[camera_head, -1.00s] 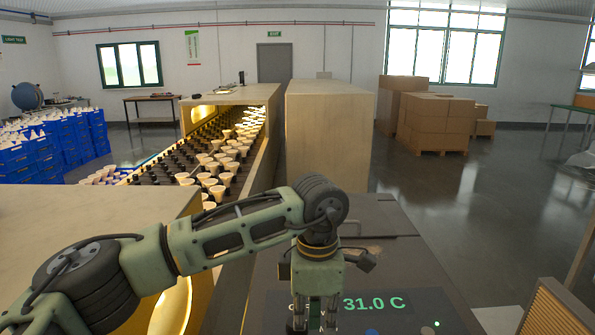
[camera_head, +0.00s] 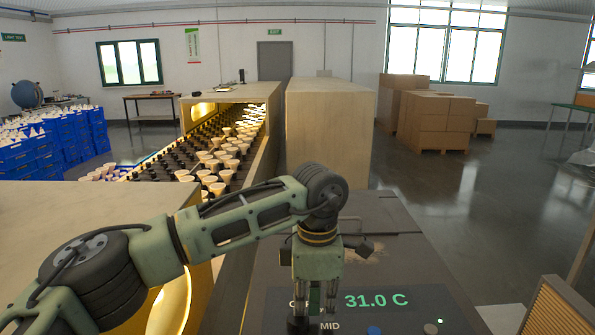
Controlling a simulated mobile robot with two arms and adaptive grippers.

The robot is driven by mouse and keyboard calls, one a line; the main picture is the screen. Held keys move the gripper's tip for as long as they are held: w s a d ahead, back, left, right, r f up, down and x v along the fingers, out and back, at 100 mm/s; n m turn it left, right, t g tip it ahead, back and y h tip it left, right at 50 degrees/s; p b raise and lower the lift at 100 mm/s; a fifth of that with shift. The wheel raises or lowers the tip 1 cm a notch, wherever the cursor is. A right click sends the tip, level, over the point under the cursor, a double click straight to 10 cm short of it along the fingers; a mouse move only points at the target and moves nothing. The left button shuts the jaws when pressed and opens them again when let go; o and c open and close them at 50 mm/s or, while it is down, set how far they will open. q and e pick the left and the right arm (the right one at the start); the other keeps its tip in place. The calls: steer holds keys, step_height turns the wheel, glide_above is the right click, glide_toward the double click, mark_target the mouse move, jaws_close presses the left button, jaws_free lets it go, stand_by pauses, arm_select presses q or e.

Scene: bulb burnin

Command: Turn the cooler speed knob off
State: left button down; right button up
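My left gripper (camera_head: 316,308) points down over the dark control panel (camera_head: 278,318) at the bottom of the head view. Its fingers show apart. A small dark round shape (camera_head: 298,325) shows just below the left finger; I cannot tell whether it is the cooler speed knob or a fingertip. The label "MID" is readable right of it. The panel's display (camera_head: 378,301) reads 31.0 C in green, and the lettering left of it is partly hidden by the gripper. My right gripper is not in view.
A blue button (camera_head: 374,330), a brownish button (camera_head: 430,329) and a green light sit on the panel's right. A slatted wooden box (camera_head: 556,308) stands at lower right. A lit conveyor with cone-shaped bulbs (camera_head: 228,164) runs behind at left. Cardboard boxes (camera_head: 430,125) stand at the back right.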

arm_select(q)
steer(key=shift+w+a, duration=0.1)
steer(key=shift+w, duration=0.25)
stand_by(0.4)
steer(key=shift+w+d, duration=0.15)
steer(key=shift+d, duration=0.15)
steer(key=shift+w+d+r+p, duration=0.1)
steer(key=shift+w+r+p, duration=0.05)
steer(key=shift+r+p, duration=0.5)
step_height(320, 180, up, 5)
steer(key=p, duration=0.2)
steer(key=shift+f+p, duration=0.1)
steer(key=shift+p, duration=0.2)
